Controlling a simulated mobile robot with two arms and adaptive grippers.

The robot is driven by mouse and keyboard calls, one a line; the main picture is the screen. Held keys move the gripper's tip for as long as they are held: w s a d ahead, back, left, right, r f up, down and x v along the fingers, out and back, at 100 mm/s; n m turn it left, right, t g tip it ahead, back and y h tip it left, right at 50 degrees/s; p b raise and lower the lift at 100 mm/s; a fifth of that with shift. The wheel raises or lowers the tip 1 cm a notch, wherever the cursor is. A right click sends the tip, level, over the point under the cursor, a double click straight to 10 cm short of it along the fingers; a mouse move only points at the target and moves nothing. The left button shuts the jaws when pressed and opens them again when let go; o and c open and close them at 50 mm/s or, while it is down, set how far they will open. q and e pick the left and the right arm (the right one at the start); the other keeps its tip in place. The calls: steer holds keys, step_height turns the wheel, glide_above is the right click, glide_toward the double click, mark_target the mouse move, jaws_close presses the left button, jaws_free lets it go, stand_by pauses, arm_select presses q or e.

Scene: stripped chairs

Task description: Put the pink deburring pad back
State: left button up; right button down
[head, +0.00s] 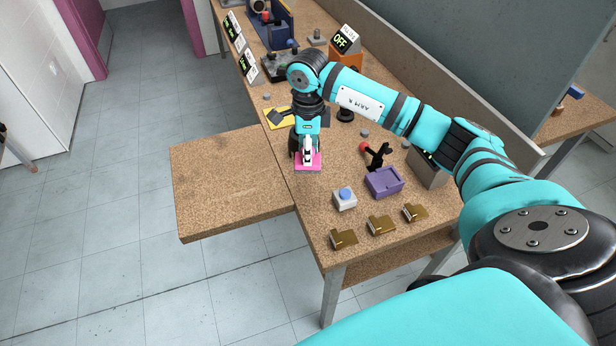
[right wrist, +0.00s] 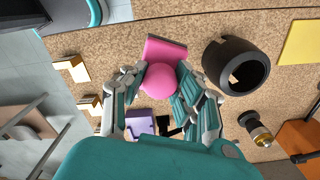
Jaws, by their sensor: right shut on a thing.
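The pink deburring pad (head: 308,167) is a flat pink plate near the left edge of the bench, by the inner corner of the side leaf. In the right wrist view the pad (right wrist: 165,47) has a round pink knob (right wrist: 160,80). My right gripper (head: 307,153) points down over the pad. Its fingers close around the knob in the wrist view (right wrist: 160,92). I cannot tell whether the pad touches the bench top or hangs just above it. My left gripper is not in view.
A purple tray (head: 384,183), a white box with a blue button (head: 345,198) and several brass brackets (head: 381,225) lie nearer. A black ring (head: 346,115) and a yellow plate (head: 276,119) lie farther back. The side leaf (head: 225,180) is bare. A grey partition runs behind.

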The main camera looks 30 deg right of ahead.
step_height(320, 180, down, 8)
steer(key=shift+r+p, duration=0.25)
steer(key=shift+p, duration=0.5)
steer(key=shift+f, duration=0.3)
steer(key=c, duration=1)
jaws_free()
steer(key=shift+r, duration=0.65)
step_height(320, 180, up, 10)
steer(key=b, duration=0.2)
steer(key=shift+f+b, duration=0.2)
steer(key=shift+b, duration=0.15)
steer(key=shift+r, duration=0.75)
